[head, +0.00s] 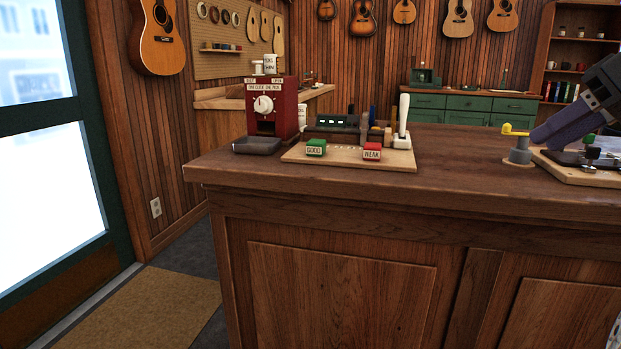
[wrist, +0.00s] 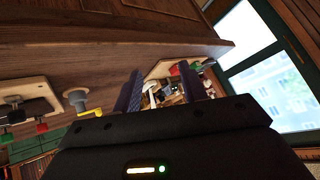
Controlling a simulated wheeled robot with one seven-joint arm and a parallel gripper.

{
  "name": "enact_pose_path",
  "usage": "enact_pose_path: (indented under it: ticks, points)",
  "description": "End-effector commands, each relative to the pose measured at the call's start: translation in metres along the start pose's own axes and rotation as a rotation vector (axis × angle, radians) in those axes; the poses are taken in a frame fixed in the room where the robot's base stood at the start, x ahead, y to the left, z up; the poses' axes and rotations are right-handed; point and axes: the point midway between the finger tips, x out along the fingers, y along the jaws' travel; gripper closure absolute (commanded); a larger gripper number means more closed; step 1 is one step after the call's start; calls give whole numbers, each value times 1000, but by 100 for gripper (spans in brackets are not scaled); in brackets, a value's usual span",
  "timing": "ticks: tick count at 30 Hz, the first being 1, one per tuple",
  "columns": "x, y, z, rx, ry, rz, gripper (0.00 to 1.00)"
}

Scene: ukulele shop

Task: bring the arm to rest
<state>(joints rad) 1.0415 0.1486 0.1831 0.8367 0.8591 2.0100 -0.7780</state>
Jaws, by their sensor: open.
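My gripper (wrist: 159,67) shows in the wrist view with its two dark fingers spread apart and nothing between them. In the head view my gripper (head: 548,132) enters at the right edge, tilted down over the right part of the wooden counter (head: 460,170). Its finger appears close to a grey post with a yellow handle (head: 518,145). I cannot tell whether they touch. The post (wrist: 76,98) also shows in the wrist view, left of the fingers and apart from them.
A wooden board (head: 584,172) with black fittings lies at the counter's right. A red dispenser (head: 272,108), a dark tray (head: 257,145), and a board with a green GOOD block (head: 316,147), a red WEAK block (head: 372,151) and a white lever (head: 402,118) stand left. The counter between is clear.

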Motion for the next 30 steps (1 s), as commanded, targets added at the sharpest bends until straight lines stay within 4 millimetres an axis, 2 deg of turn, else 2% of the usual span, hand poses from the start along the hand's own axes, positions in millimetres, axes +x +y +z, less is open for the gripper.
enact_pose_path:
  ticks: [11,20,23,26,30]
  points:
    - [37,-16,-4,90,-37,31,58]
    - [93,-42,10,211,-98,100,58]
    - [119,-56,25,256,-128,143,58]
    - [150,-74,52,299,-162,206,58]
    - [193,-96,111,331,-199,313,58]
